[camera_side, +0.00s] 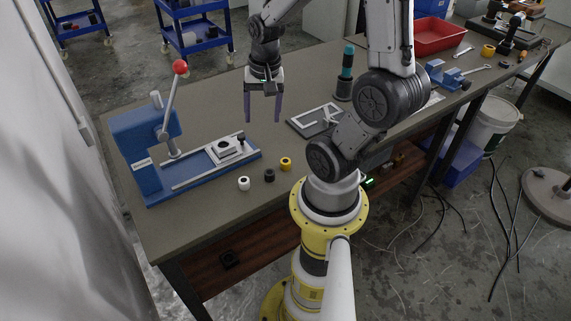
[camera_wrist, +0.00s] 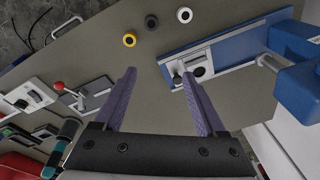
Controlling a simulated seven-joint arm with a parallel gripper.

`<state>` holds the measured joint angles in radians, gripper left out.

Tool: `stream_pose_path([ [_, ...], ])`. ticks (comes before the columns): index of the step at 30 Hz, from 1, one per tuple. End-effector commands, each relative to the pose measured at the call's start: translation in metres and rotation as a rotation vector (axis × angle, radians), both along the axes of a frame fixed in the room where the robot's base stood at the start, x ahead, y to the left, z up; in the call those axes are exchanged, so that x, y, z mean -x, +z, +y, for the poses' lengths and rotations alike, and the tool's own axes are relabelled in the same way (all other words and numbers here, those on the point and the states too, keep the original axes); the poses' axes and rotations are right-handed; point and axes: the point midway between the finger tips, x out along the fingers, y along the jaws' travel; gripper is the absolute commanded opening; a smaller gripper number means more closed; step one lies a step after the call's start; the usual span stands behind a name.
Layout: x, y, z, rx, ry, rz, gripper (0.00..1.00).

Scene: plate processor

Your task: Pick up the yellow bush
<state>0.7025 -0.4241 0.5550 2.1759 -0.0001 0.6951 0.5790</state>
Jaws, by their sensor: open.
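The yellow bush (camera_side: 286,163) stands on the table in front of the blue press, at the right end of a short row of bushes. It also shows in the wrist view (camera_wrist: 129,40), near the top and ahead of the fingers. My gripper (camera_side: 263,119) is open and empty, raised above the table behind the row of bushes. In the wrist view its two purple fingers (camera_wrist: 165,100) are wide apart with bare table between them. The gripper does not touch the bush.
A black bush (camera_side: 269,175) and a white bush (camera_side: 244,183) stand beside the yellow one with small gaps. The blue press (camera_side: 150,150) with a red-knobbed lever is left. A plate with white parts (camera_side: 316,119) lies right of the gripper. A red tray (camera_side: 438,38) is far back.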

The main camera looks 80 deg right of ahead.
Motion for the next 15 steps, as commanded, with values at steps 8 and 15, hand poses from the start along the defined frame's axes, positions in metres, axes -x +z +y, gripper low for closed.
stream_pose_path([
  [8,0.051,-0.041,-0.029,-0.104,-0.244,0.096,0.73],
  [15,0.055,-0.061,-0.031,-0.11,-0.265,0.1,0.73],
])
